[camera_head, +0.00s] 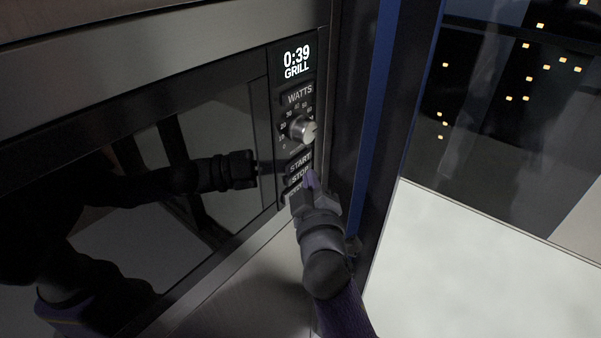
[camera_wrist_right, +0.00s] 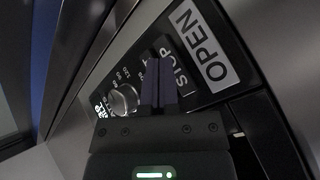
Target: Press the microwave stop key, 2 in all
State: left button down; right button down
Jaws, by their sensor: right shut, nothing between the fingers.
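The microwave (camera_head: 130,110) is built in on the left, with a dark glossy door and a control panel on its right side. Its display (camera_head: 297,61) reads 0:39 GRILL. The stop key (camera_head: 299,178) lies below the start key (camera_head: 300,162), partly hidden by my right gripper (camera_head: 312,182). In the right wrist view the stop key (camera_wrist_right: 185,72) shows just beside the shut, empty fingertips (camera_wrist_right: 158,55). The fingertips are at or very near the key; I cannot tell whether they touch it. My left gripper is not in view; the dark arm in the door is a reflection.
A round knob (camera_head: 301,129) sticks out above the start key, below the WATTS label. The OPEN key (camera_wrist_right: 207,47) is beside the stop key. A blue-edged upright panel (camera_head: 378,130) stands right of the microwave, with a pale surface (camera_head: 480,270) beyond.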

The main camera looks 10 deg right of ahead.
jog(key=shift+w+a, duration=0.2)
jog(key=shift+w, duration=0.1)
dwell(0.4)
jog(key=shift+s+d, duration=0.45)
jog(key=shift+s, duration=0.2)
jog(key=shift+p, duration=0.3)
jog(key=s+d+p, duration=0.1)
jog(key=s, duration=0.1)
jog(key=s+d+p, duration=0.1)
jog(key=s+d, duration=0.1)
dwell(0.9)
